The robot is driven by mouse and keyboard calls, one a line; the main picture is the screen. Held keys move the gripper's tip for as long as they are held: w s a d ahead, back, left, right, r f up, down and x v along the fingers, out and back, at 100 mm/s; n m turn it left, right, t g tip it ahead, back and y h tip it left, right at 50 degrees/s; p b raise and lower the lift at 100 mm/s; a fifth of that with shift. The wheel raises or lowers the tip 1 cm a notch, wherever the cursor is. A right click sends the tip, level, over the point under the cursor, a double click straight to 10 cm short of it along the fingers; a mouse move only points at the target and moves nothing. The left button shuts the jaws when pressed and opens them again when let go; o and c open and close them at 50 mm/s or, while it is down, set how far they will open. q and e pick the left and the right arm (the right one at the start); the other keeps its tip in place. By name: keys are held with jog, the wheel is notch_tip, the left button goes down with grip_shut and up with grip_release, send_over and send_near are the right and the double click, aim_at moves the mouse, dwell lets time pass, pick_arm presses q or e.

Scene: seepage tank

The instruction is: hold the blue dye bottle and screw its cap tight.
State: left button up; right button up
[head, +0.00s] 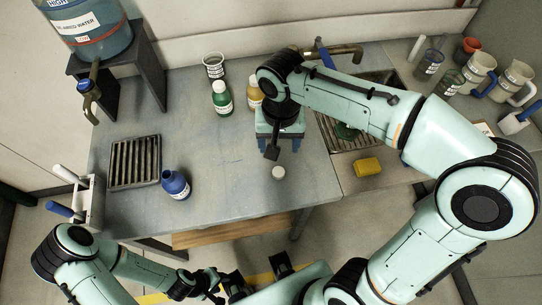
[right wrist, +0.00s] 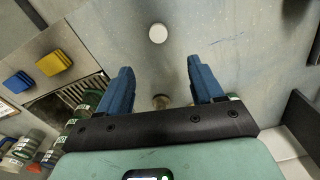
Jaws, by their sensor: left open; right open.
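The blue dye bottle (head: 176,185) stands on the left part of the workbench, with a white label and a dark top with no white cap on it. A small round white cap (head: 278,172) lies loose on the bench near the front edge; it also shows in the right wrist view (right wrist: 158,33). My right gripper (right wrist: 161,86) is open with its blue fingers apart and nothing held, above the bench just behind the cap. My left gripper (head: 213,283) is open and empty, low in front of the bench, apart from the bottle.
A drain rack (head: 134,162) lies left of the bottle. A green bottle (head: 222,98) and an amber bottle (head: 255,95) stand at the back. A water tank (head: 88,32) stands at back left. A yellow sponge (head: 368,166) lies at right. The bench between bottle and cap is clear.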

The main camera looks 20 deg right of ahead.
pick_arm(q)
jog(key=shift+s, duration=0.25)
pick_arm(e)
jog(key=shift+s, duration=0.25)
jog(key=b, duration=0.1)
send_over(278, 171)
notch_tip(278, 171, down, 8)
jog(key=shift+s+r, duration=0.1)
jog(key=shift+r, duration=0.1)
pick_arm(q)
jog(key=shift+s+f, duration=0.15)
jog(key=shift+f, duration=0.5)
pick_arm(e)
jog(key=shift+f, duration=0.35)
notch_tip(278, 171, down, 5)
jog(key=shift+d+f+b, duration=0.1)
jog(key=shift+b, duration=0.25)
pick_arm(q)
jog(key=shift+s+f, duration=0.1)
jog(key=shift+f, duration=0.15)
pick_arm(e)
jog(key=c, duration=1.1)
